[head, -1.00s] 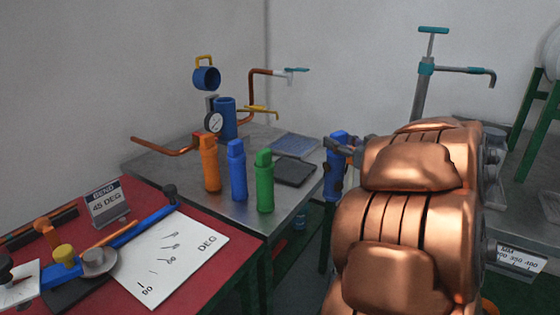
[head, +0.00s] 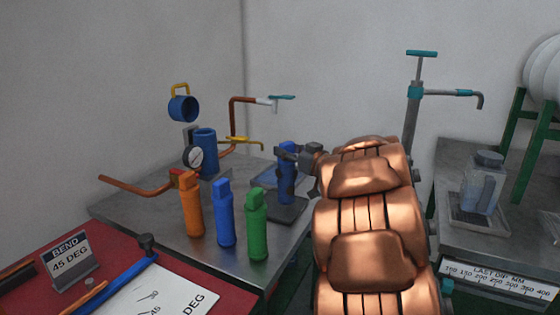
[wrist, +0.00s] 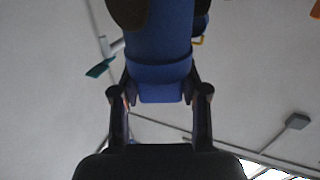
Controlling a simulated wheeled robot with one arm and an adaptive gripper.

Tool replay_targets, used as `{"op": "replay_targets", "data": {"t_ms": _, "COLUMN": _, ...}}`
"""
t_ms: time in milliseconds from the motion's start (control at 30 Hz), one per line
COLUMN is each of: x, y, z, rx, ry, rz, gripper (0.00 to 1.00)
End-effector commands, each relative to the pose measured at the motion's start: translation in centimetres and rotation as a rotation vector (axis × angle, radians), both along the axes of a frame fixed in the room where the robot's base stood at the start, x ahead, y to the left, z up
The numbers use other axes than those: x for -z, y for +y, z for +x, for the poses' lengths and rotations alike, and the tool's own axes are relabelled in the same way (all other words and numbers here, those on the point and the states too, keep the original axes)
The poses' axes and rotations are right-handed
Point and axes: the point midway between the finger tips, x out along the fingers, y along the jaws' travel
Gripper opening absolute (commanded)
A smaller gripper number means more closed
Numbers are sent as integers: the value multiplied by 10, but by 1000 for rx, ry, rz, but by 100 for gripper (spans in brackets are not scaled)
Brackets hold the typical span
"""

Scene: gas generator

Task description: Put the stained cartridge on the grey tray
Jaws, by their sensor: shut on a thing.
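A blue cartridge with dark stains (head: 287,172) is upright in my gripper (head: 298,156), which is shut on its upper part. In the wrist view, the fingers of my gripper (wrist: 160,90) hold the cartridge (wrist: 158,45) from both sides, and a dark stain shows near the top edge. The dark grey tray (head: 291,212) lies on the steel bench. The cartridge's lower end appears over this tray; I cannot tell if it touches. My arm hides part of the area to the right.
Orange (head: 193,208), blue (head: 225,215) and green (head: 257,225) cartridges stand upright in front of the tray on the steel bench (head: 160,220). A bluish flat tray (head: 266,173) lies behind. A gauge (head: 194,158), blue cylinder and copper pipes stand at the back left.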

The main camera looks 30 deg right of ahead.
Motion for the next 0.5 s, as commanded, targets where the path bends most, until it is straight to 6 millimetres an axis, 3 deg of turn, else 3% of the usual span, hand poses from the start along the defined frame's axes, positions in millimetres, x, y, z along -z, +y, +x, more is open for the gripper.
{"op": "replay_targets", "data": {"t_ms": 200, "x": 4, "y": -1, "z": 36, "rx": -2, "ry": 1, "rz": 0, "gripper": 0}}
{"op": "replay_targets", "data": {"t_ms": 500, "x": 13, "y": -3, "z": 47, "rx": 1, "ry": 1, "rz": 2, "gripper": 0}}
